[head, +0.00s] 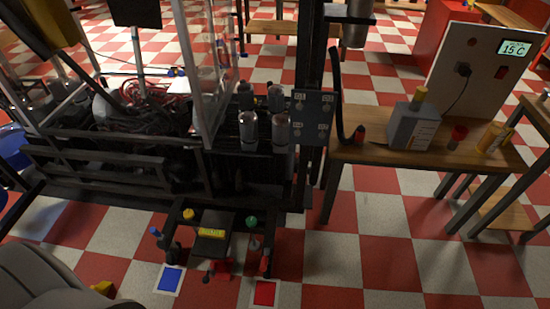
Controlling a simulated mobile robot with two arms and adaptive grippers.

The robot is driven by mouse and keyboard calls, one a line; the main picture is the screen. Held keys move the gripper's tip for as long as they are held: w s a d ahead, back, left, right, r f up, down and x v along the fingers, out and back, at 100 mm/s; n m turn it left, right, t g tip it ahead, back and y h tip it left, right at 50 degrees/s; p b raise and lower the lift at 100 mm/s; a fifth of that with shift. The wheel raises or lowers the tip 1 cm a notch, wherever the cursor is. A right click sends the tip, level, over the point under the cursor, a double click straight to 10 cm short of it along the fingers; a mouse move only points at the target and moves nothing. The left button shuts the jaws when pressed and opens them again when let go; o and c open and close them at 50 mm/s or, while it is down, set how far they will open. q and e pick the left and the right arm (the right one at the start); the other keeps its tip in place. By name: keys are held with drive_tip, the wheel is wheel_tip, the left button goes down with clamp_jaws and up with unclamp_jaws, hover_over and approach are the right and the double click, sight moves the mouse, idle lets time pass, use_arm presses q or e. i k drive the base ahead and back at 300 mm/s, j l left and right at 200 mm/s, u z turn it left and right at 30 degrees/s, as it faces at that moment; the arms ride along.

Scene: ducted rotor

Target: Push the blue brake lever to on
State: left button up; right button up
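A small black control stand (211,245) stands low in front of the black frame, with a yellow label on its top. A lever with a blue tip (156,231) rises at the stand's left side and leans to the left. I cannot read any on or off marking beside it. A blue square with a pale border (170,280) lies on the floor below that side. A red-tipped lever or handle (265,263) is at the stand's right side, above a red floor square (264,293). Neither of my grippers is in view.
Yellow (188,214) and green (251,222) knobs sit on the stand. The black frame (100,150) with a clear panel is behind. A wooden table (375,155) with a grey box (412,126) is at right. Checkered floor is open at front right. A dark grey rounded shape fills the lower left.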

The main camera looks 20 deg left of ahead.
sight(154, 231)
drive_tip(key=u, duration=2)
